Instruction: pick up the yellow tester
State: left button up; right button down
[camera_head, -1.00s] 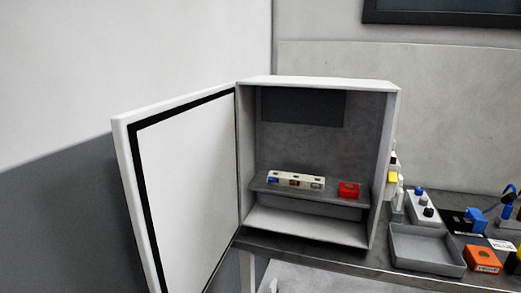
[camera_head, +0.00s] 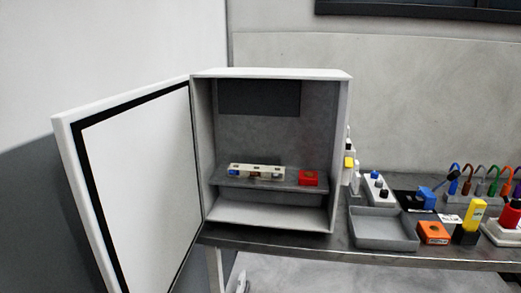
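A yellow block-like tester (camera_head: 474,213) stands upright in a black holder (camera_head: 466,236) near the front right of the bench. Neither of my grippers shows in the head view, so nothing is seen touching the tester.
An open white cabinet (camera_head: 342,130) stands on the grey bench, its door (camera_head: 140,180) swung out left. Inside are a terminal strip (camera_head: 257,171) and a red block (camera_head: 308,178). An empty grey tray (camera_head: 382,243) and an orange box (camera_head: 433,232) lie left of the tester. Several coloured cables stand behind it.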

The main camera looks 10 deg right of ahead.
aim_at(476, 207)
jog(key=z, duration=1.7)
